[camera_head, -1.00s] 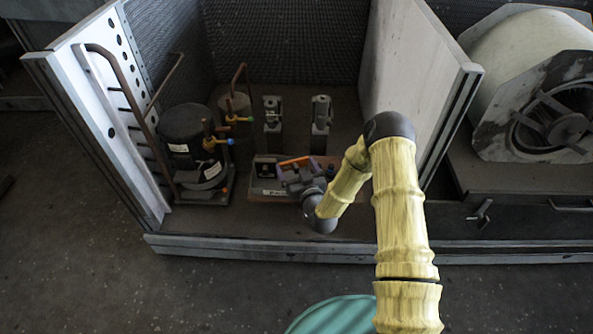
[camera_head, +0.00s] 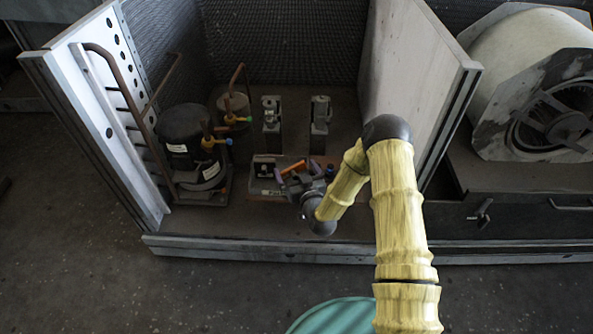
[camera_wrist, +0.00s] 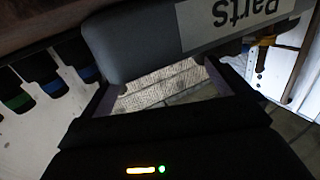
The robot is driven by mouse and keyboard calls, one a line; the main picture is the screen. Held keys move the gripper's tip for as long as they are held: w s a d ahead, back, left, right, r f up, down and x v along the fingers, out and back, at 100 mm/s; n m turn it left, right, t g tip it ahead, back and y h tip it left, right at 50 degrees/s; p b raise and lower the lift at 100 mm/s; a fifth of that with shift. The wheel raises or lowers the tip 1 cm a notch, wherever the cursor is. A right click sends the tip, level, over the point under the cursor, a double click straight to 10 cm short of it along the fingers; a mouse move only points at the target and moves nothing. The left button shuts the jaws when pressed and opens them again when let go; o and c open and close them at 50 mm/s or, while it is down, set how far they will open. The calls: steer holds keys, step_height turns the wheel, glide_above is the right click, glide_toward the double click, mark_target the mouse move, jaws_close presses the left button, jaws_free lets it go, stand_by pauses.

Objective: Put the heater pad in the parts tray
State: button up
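An orange piece (camera_head: 294,167), which may be the heater pad, shows at my gripper, over or in the parts tray. The grey parts tray (camera_head: 262,190) sits on the cabinet floor, partly hidden by my gripper (camera_head: 299,170). In the wrist view the tray (camera_wrist: 130,45) fills the top, its "Parts" label upside down, and covers my fingertips. My fingers are wide apart, with a pale textured surface between them. I cannot tell whether that is a held pad or the background. No orange piece shows there.
Two clamp-like fixtures (camera_head: 272,124) (camera_head: 319,124) stand behind the tray. A black compressor (camera_head: 183,140) with pipes stands to its left. A white panel (camera_head: 410,70) closes the right side, with a blower (camera_head: 545,85) beyond. Bare cabinet floor lies between tray and front rail (camera_head: 250,250).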

steer(key=shift+a, duration=0.1)
steer(key=shift+r+p, duration=0.45)
steer(key=shift+r, duration=0.15)
steer(key=p+v, duration=0.2)
steer(key=v, duration=1)
steer(key=shift+p, duration=0.3)
